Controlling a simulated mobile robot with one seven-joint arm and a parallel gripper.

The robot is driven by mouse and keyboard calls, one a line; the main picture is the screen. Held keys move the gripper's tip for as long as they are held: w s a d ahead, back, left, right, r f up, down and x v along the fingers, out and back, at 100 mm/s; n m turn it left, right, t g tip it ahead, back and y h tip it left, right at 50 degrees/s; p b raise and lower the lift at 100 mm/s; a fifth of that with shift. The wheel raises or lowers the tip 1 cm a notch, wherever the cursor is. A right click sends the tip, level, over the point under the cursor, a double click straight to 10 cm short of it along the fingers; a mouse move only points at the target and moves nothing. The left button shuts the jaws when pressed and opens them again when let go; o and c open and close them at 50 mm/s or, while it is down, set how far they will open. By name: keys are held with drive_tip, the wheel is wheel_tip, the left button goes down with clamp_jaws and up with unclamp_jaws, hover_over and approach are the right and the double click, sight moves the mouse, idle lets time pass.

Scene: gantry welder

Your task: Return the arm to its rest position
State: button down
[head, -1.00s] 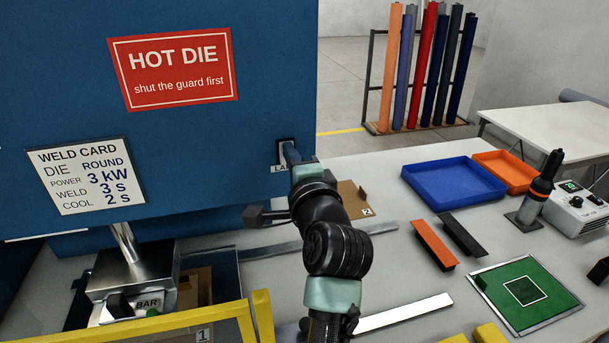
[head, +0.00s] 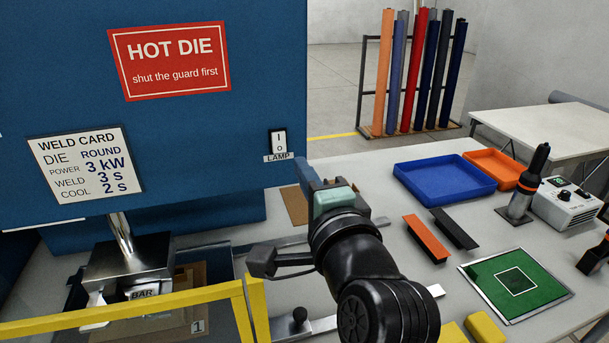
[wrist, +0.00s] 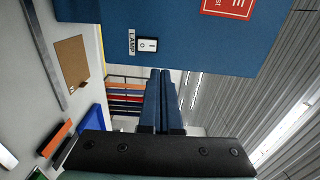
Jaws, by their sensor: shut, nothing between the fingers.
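My gripper (head: 303,168) is in front of the blue welder panel, just right of and below the lamp switch (head: 278,143). Its two dark blue fingers lie together with nothing between them; the wrist view also shows the closed fingers (wrist: 160,90) pointing ahead. A clear gap shows between the fingers and the lamp switch. My arm reaches up from the bottom of the head view, bent at a black joint. In the wrist view the lamp switch (wrist: 148,45) sits on the panel left of the fingertips.
The blue welder panel (head: 200,120) stands close on the left. A yellow guard frame (head: 150,308) is at lower left. A blue tray (head: 445,180), orange tray (head: 497,168), orange bar (head: 426,238), green mat (head: 515,283) and soldering-like tool (head: 530,185) occupy the table right of my arm.

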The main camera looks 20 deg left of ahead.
drive_tip(key=s+d+r+n+t+h, duration=0.3)
drive_tip(key=s+d+r+t, duration=0.1)
drive_tip(key=r, duration=0.5)
drive_tip(key=s+d+r+n+t+h, duration=0.3)
drive_tip(key=s+d+r+n+t, duration=0.1)
drive_tip(key=r, duration=0.4)
drive_tip(key=s+d+r+n+t+h, duration=0.3)
drive_tip(key=s+d+r+n+t, duration=0.1)
drive_tip(key=r, duration=0.5)
drive_tip(key=shift+s+d+r+t+h, duration=0.35)
drive_tip(key=shift+s+d, duration=0.25)
drive_tip(key=shift+s, duration=0.45)
